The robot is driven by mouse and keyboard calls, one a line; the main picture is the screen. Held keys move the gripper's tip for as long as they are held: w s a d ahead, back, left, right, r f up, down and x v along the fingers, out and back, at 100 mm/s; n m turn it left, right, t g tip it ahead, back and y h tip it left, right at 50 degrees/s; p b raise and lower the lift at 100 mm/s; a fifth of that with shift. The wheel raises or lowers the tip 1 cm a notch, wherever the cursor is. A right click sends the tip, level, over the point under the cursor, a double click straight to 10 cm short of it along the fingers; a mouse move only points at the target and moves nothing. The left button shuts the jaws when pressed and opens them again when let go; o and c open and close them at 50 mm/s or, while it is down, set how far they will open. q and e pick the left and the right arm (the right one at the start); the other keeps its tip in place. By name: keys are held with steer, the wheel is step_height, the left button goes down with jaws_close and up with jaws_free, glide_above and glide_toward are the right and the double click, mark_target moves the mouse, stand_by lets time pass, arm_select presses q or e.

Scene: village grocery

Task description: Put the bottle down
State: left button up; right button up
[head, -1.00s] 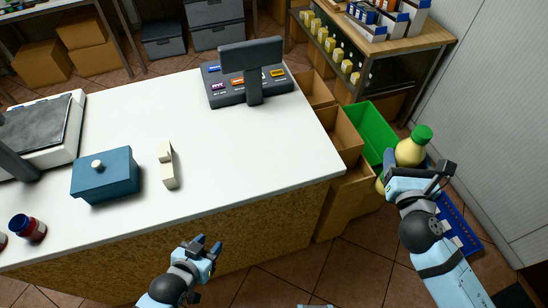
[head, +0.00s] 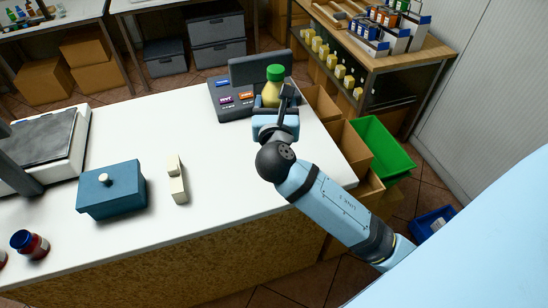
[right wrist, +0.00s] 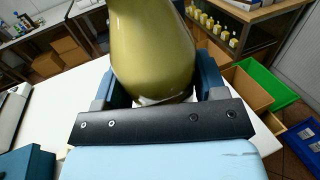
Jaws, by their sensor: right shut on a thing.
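The bottle (head: 271,93) is yellow with a green cap and is upright. It also shows large in the right wrist view (right wrist: 152,50), between the fingers. My right gripper (head: 276,108) is shut on it, over the far right part of the white counter (head: 215,140), in front of the cash register. I cannot tell whether the bottle's base touches the counter; the gripper hides it. My left gripper is not in view.
The cash register (head: 228,106) stands close behind the bottle. A blue lidded box (head: 112,194) and a small cream object (head: 178,184) stand to the left. The counter between them and my gripper is clear. A green crate (head: 382,147) is beyond the counter's right edge.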

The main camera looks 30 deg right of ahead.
step_height(320, 180, up, 4)
steer(key=d+m+g+h+b, duration=0.2)
steer(key=m+g+h, duration=0.4)
steer(key=g, duration=0.1)
step_height(320, 180, down, 19)
steer(key=s+b, duration=0.1)
steer(key=shift+s+a+f+m+g+h, duration=0.2)
steer(key=shift+a+m+g+h, duration=0.1)
steer(key=shift+h, duration=0.1)
steer(key=o, duration=1.3)
steer(key=shift+f, duration=0.1)
steer(key=shift+c, duration=0.2)
steer(key=v, duration=1.2)
steer(key=shift+b, duration=0.4)
